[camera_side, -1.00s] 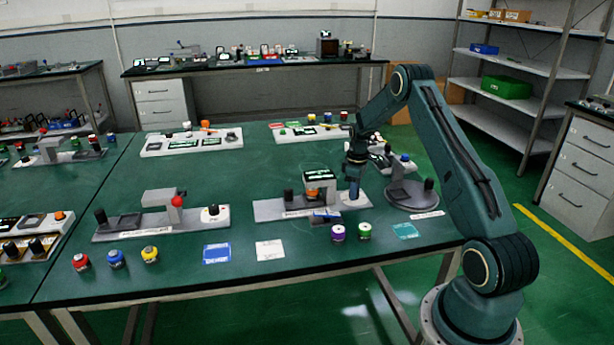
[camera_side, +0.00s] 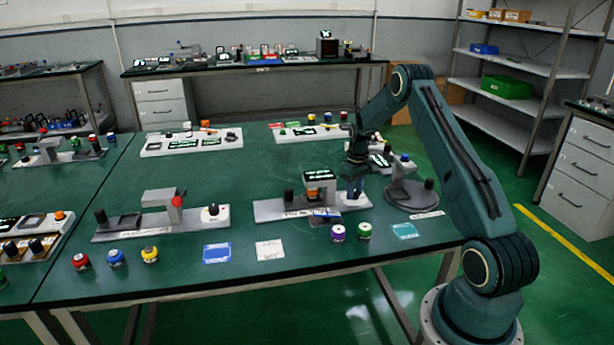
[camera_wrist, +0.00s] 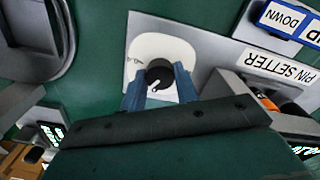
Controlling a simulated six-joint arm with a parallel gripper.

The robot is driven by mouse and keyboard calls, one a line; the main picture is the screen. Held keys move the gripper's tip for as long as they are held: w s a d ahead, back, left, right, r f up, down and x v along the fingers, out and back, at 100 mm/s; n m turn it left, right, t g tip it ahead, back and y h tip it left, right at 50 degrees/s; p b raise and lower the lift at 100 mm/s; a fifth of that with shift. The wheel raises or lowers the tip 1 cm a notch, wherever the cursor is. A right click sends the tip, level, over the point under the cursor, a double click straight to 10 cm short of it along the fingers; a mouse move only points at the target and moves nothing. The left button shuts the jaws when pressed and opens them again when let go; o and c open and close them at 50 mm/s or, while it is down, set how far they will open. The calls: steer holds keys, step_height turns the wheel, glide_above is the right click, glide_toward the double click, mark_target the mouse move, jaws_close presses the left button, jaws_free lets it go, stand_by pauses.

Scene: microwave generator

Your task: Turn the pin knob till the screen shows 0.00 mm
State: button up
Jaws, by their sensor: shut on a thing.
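The pin knob (camera_wrist: 160,73) is a round black knob with a white pointer mark, on a pale plate (camera_wrist: 150,47) at the end of the grey pin setter base. My gripper (camera_wrist: 160,86) points down with its two blue fingers shut on the knob, one on each side. In the side view my gripper (camera_side: 356,187) stands at the right end of the pin setter (camera_side: 275,210), and its fingers hide the knob. The pin setter's dark screen (camera_side: 320,175) has light digits, too small to read.
A blue DOWN button (camera_wrist: 283,17) sits by the PIN SETTER label. Just right of my gripper stands a round grey fixture (camera_side: 410,198) with a black knob. Purple (camera_side: 338,232) and green (camera_side: 364,230) capped pots stand in front. The table's middle behind the pin setter is clear.

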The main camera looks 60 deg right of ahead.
mark_target(355, 192)
steer(key=shift+m, duration=1.8)
steer(key=o, duration=1)
steer(key=shift+r, duration=0.1)
step_height(355, 192, up, 14)
steer(key=shift+f, duration=0.2)
steer(key=shift+a+r, duration=0.1)
